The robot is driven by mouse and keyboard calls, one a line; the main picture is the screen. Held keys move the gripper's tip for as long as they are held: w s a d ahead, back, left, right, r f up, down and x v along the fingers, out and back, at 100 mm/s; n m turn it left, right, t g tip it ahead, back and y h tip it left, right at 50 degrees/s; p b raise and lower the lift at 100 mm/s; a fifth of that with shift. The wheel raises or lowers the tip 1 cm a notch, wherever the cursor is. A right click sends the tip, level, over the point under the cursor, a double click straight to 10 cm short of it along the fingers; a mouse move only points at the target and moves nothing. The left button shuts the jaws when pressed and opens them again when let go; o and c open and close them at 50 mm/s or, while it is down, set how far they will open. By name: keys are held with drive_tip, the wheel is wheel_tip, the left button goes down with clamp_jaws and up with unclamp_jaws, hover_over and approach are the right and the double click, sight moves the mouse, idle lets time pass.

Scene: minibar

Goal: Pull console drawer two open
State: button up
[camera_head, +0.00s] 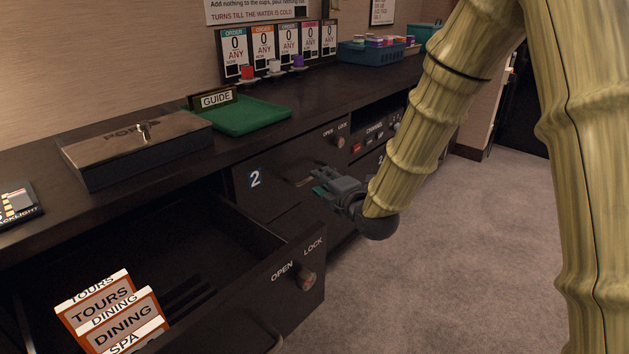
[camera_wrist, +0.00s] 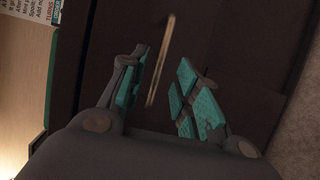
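Console drawer two (camera_head: 262,202), a dark front marked with a white 2, is closed under the counter. Its lock knob (camera_head: 340,141) sits at upper right of that front, by the words OPEN and LOCK. My gripper (camera_head: 318,188) is in front of the drawer, at the handle. In the wrist view my gripper (camera_wrist: 170,92) is open, its teal-padded fingers apart. The thin, brassy bar handle (camera_wrist: 160,62) shows between and beyond the fingers, nearer the left one. I cannot tell whether any finger touches it.
An open drawer (camera_head: 215,305) with a TOURS and DINING leaflet holder (camera_head: 118,318) juts out at lower left, close to my gripper. The counter holds a box (camera_head: 138,150), a green tray (camera_head: 245,116) and a blue basket (camera_head: 370,52). Carpet (camera_head: 470,240) is clear at right.

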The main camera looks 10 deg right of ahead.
drive_tip(key=shift+b+x, duration=0.9)
drive_tip(key=shift+x, duration=2)
drive_tip(key=shift+c, duration=0.5)
clamp_jaws()
